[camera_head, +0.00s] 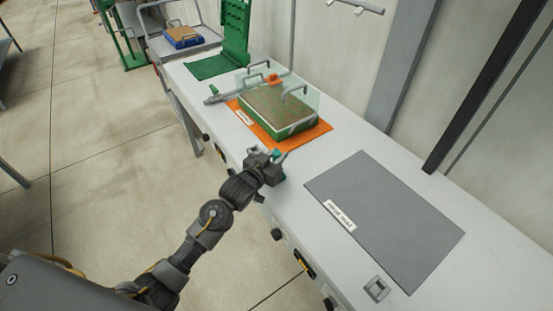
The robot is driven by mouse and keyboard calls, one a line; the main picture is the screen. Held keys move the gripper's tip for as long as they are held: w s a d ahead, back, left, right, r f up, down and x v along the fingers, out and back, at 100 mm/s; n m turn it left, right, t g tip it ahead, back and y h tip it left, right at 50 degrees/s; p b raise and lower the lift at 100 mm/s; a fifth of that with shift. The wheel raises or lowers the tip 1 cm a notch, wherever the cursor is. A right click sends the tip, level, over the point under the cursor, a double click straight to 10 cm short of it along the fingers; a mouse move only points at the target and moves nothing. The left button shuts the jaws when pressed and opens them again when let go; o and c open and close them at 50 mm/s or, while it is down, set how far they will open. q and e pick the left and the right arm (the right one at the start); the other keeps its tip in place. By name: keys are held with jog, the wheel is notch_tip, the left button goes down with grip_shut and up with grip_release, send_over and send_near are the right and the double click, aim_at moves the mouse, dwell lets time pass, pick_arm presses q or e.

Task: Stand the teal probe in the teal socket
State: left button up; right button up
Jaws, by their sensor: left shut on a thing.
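My left gripper (279,159) is over the front edge of the white bench, between the orange mat and the grey mat. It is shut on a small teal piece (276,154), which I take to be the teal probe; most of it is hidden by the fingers. My right gripper is not in view.
A green tray with a clear cover and handles (280,107) stands on an orange mat (313,133). A grey mat (385,217) lies to the right, with a small grey square fitting (376,288) near it. A green stand (233,35) is at the far end.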

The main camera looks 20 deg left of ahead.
pick_arm(q)
jog(key=shift+f, duration=0.8)
jog(key=shift+f, duration=0.2)
jog(key=o, duration=1)
